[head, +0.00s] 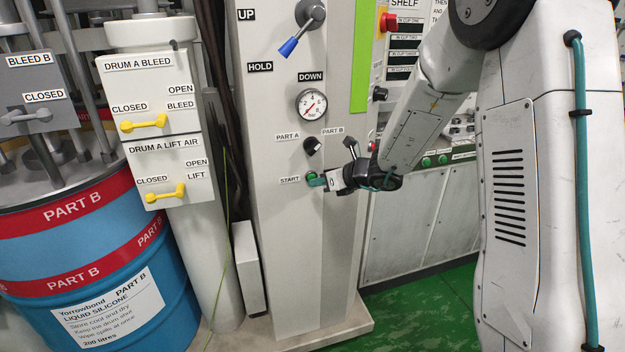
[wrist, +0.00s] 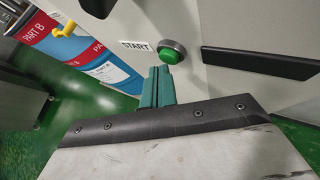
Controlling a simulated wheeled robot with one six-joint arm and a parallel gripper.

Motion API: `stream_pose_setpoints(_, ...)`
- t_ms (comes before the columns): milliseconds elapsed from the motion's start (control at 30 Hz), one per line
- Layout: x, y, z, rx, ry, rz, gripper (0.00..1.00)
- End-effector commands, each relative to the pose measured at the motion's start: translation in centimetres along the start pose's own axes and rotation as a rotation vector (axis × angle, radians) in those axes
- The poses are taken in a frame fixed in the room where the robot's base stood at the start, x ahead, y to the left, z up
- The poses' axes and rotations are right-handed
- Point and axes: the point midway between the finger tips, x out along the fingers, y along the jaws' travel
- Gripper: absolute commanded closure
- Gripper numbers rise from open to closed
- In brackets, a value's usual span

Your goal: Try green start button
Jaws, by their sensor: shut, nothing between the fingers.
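The green start button (head: 310,176) sits on the front of the pale grey column, beside its START label (head: 290,180). In the wrist view the round green button (wrist: 172,52) stands in a metal ring, right of the label. My gripper (head: 321,182) is at the button, reaching in from the right. Its teal fingers (wrist: 158,82) are shut with nothing between them.
Above the button are a black PART A/PART B selector (head: 312,146), a pressure gauge (head: 311,104) and a blue-handled lever (head: 300,30). Yellow-handled valve boxes (head: 150,90) and a blue PART B drum (head: 120,315) stand left. Green floor (head: 425,305) shows at right.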

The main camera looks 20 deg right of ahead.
Motion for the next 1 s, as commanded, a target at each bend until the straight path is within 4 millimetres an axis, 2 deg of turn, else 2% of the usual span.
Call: stream_pose_setpoints(1000,0.53,-0.39,0.39,0.000,0.000,0.000,1.00)
